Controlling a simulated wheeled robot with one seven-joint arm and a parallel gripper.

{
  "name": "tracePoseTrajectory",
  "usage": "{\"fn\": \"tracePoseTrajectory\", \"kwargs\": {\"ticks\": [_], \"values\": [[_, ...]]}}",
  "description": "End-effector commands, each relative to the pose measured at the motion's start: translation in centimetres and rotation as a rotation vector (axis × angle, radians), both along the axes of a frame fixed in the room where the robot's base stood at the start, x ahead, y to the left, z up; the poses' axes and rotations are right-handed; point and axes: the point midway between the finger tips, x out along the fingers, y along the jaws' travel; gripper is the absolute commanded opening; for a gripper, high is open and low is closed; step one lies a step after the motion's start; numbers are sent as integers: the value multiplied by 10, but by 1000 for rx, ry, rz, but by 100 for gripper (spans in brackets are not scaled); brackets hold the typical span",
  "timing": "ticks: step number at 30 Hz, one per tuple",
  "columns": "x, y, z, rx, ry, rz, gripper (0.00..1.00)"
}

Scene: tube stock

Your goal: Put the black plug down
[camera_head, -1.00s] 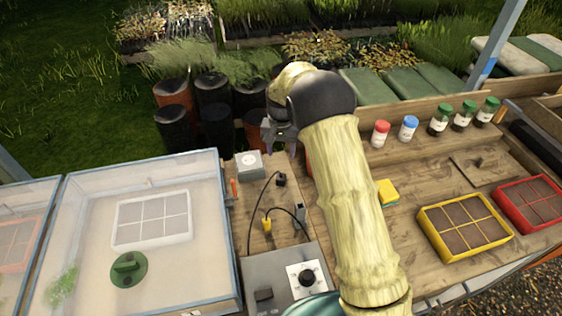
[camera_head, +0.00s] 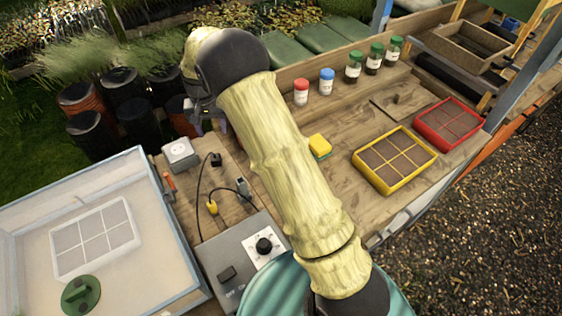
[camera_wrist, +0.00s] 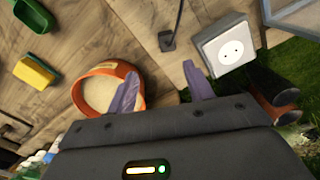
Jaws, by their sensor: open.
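The black plug (camera_head: 216,159) stands on the wooden bench beside the white socket box (camera_head: 179,153), with its dark cord running toward the grey control box. In the wrist view the black plug (camera_wrist: 166,41) rests on the boards, apart from my fingers, and the socket (camera_wrist: 226,50) is to its right. My gripper (camera_head: 208,126) is over the back of the bench, partly hidden by my arm. In the wrist view my gripper (camera_wrist: 163,84) has its two purple fingers apart, with nothing between them.
An orange-rimmed round container (camera_wrist: 105,92) lies close to the left finger in the wrist view. A yellow plug (camera_head: 211,208), a grey connector (camera_head: 242,187) and the grey control box (camera_head: 228,258) are nearby. A sponge (camera_head: 320,145) and a yellow tray (camera_head: 394,160) lie right of my arm.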

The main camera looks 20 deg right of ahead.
Motion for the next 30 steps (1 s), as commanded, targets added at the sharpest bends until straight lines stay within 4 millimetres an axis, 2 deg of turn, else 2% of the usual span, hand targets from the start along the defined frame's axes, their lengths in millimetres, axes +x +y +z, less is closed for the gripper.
{"fn": "tracePoseTrajectory", "kwargs": {"ticks": [8, 15, 24, 30], "values": [[-46, -56, 35, 14, -53, 8, 52], [-102, -99, 56, 16, -104, 31, 52], [-186, -140, 70, 5, -169, 68, 52], [-244, -158, 70, -11, -206, 97, 52]]}}
